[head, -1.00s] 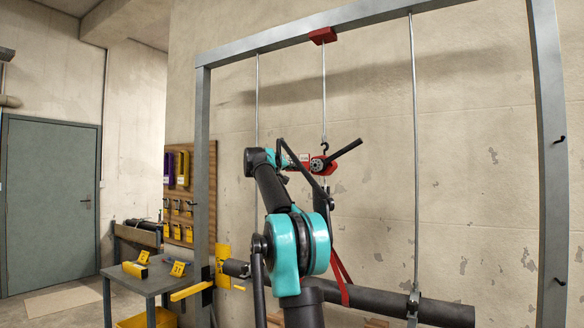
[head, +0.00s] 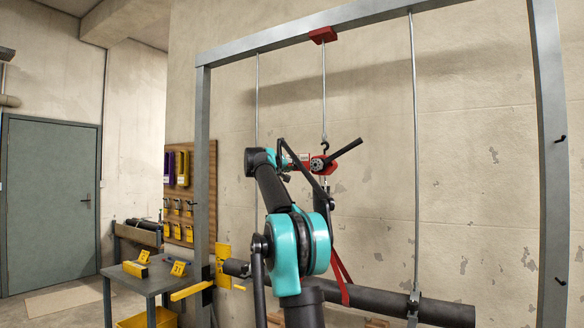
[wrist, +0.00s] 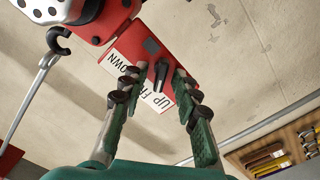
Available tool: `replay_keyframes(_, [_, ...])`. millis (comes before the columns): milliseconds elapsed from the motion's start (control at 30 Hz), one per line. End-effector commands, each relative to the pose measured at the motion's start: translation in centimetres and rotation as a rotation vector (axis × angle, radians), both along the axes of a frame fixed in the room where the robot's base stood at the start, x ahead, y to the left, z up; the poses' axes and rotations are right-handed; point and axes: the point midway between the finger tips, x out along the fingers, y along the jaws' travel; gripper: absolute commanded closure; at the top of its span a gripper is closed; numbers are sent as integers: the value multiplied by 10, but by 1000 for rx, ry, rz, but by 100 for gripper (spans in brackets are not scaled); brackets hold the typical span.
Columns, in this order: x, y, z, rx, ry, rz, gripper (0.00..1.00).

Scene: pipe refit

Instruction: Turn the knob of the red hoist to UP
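The red hoist (head: 318,164) hangs from a hook on a rod below the frame's top beam. In the wrist view, the hoist's red body (wrist: 128,40) carries a white label (wrist: 119,63) with DOWN at one end and UP at the other; the middle word is partly hidden. A black knob (wrist: 161,73) stands beside the label. Which word it points to is unclear. My gripper (wrist: 157,80) is open, one finger on each side of the knob, with visible gaps. In the head view my arm hides most of the gripper.
A black lever (head: 343,151) sticks out from the hoist. A dark pipe (head: 395,303) hangs below with a red strap (head: 340,277). Grey frame posts (head: 553,160) stand either side. A workbench (head: 150,279) with yellow parts and a tool board (head: 188,200) are at left.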

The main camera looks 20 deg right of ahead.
Motion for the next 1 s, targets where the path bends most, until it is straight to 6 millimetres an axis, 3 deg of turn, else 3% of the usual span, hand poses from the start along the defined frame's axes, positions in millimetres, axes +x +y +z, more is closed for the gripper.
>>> replay_keyframes(367, [-5,7,1,0,-1,1,70])
replay_keyframes(800, [-54,71,0,0,0,2,70])
replay_keyframes(1000, [-69,90,0,0,0,1,70])
